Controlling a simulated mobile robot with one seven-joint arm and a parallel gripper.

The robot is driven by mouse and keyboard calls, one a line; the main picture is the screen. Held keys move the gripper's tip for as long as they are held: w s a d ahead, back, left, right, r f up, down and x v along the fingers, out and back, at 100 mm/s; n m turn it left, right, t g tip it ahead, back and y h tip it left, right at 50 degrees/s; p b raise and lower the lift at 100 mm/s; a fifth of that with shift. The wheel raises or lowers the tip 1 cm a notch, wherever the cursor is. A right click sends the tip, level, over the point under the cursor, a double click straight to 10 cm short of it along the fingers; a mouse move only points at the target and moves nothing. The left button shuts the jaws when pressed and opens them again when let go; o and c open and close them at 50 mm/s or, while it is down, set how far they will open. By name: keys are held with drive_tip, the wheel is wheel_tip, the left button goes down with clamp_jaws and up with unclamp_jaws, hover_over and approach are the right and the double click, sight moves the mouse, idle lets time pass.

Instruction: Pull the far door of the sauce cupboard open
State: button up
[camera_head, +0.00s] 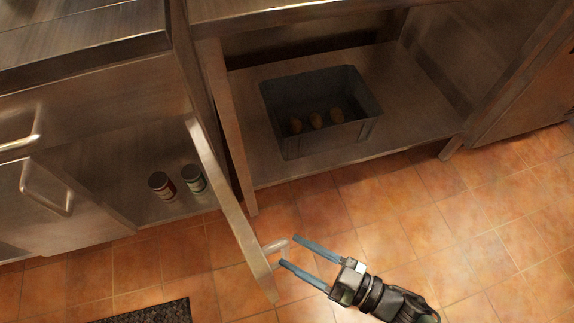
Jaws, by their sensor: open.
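The sauce cupboard stands at the left. Its far door (228,205) stands swung out from the front and shows almost edge-on as a long narrow strip. Its bar handle (275,245) sticks out to the right near the strip's lower end. My gripper (289,250) is open, with its two blue-grey fingers pointing left at this handle. The fingertips lie about either side of the handle's outer end; whether they touch it I cannot tell. The near door (75,215), with its own handle (45,187), is at the far left and looks closed.
Inside the cupboard stand a red-labelled jar (162,186) and a green-labelled jar (193,179). A drawer handle (22,133) juts out above. A grey crate (330,142) with brown items sits on a low shelf. Tiled floor (480,235) is clear at right; a dark mat (150,312) lies below.

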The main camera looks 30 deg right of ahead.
drive_tip(key=v, duration=0.9)
drive_tip(key=shift+s+d, duration=0.2)
drive_tip(key=shift+s, duration=0.15)
